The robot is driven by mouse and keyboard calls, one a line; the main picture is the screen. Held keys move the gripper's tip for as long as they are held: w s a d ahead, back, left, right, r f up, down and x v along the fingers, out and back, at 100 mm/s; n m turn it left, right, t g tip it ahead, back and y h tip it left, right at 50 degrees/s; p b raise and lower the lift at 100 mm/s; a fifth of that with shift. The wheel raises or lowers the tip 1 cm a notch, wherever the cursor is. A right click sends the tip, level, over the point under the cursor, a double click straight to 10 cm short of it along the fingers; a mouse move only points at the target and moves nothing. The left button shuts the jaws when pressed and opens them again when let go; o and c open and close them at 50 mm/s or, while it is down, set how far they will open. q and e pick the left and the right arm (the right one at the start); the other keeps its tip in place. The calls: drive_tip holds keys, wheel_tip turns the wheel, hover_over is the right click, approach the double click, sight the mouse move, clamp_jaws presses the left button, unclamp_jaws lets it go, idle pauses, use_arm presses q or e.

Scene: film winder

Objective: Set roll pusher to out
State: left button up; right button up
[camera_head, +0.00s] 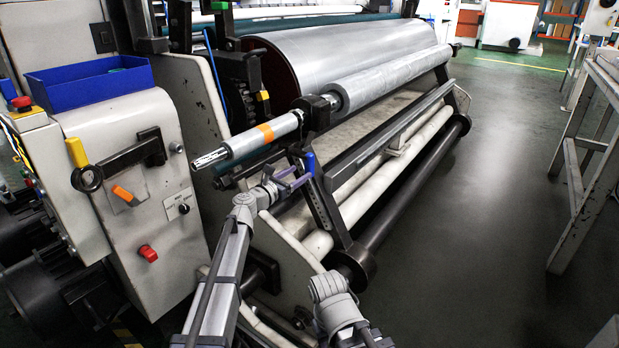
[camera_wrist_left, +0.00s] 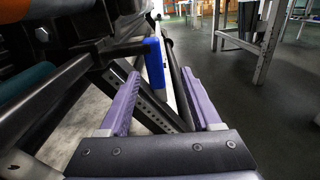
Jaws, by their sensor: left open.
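A blue grip (camera_head: 309,163) sits on a dark lever arm near the end of the roll shaft. No readable label marks it as the roll pusher. My left gripper (camera_head: 297,182) is right beside this grip, its purple fingers pointing toward it. In the left wrist view, the upright blue grip (camera_wrist_left: 154,85) stands between the two open fingers of my left gripper (camera_wrist_left: 161,74), closer to the left one. A gap shows between the grip and the right finger. Contact with the left finger cannot be told. My right gripper is not visible; only a grey arm part shows at the bottom.
A perforated dark bar (camera_wrist_left: 140,97) slants below the blue grip. The large silver roll (camera_head: 345,55) and the shaft with an orange band (camera_head: 266,133) lie above. A control panel (camera_head: 135,195) with knobs stands at left. The floor (camera_head: 470,200) at right is clear.

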sight(307, 165)
use_arm(q)
drive_tip(key=shift+n, duration=0.4)
drive_tip(key=shift+w+a+x, duration=0.1)
drive_tip(key=shift+a+x, duration=0.05)
drive_tip(key=shift+x, duration=1.15)
drive_tip(key=shift+w+a+x, duration=0.1)
drive_tip(key=shift+x, duration=1.25)
drive_tip(key=shift+w+a+x, duration=0.1)
drive_tip(key=shift+a+x, duration=0.05)
drive_tip(key=shift+x, duration=1.15)
drive_tip(key=shift+r, duration=0.1)
clamp_jaws()
drive_tip(key=shift+s, duration=0.1)
